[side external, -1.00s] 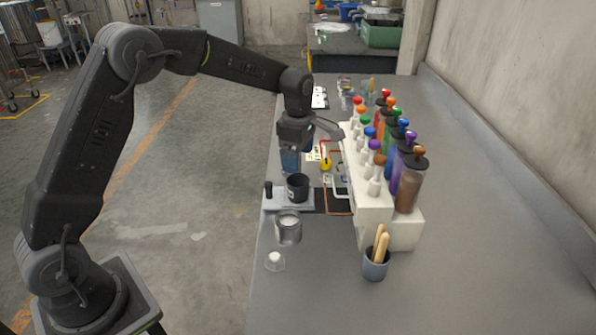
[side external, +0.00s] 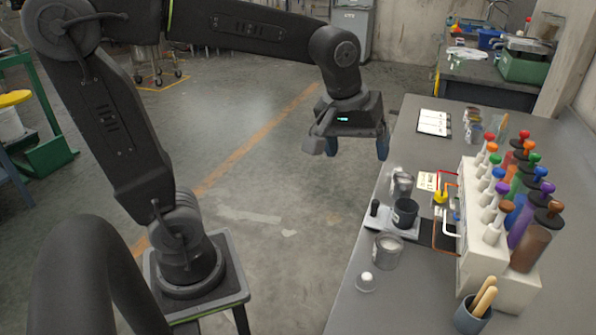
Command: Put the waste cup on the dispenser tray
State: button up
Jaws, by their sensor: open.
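A black cup (side external: 405,213), which looks like the waste cup, stands upright on a flat light-grey plate (side external: 379,224) with a small black knob at its left end. That plate looks like the dispenser tray, at the left foot of the white dispenser rack (side external: 478,243), though I cannot be sure. My gripper (side external: 357,152) is open and empty, its blue fingers pointing down. It appears past the table's left edge, above and to the left of the cup, well apart from it.
A small clear cup with a white top (side external: 366,282) is nearer. Coloured-capped bottles (side external: 528,246) line the rack. A blue-grey pot with wooden sticks (side external: 473,315) stands at the front.

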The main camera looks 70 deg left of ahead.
jog(key=s+f+m+t, duration=0.2)
jog(key=s+m, duration=0.6)
jog(key=s, duration=0.3)
jog(key=shift+s+d, duration=0.15)
jog(key=shift+d, duration=0.3)
jog(key=shift+c, duration=0.4)
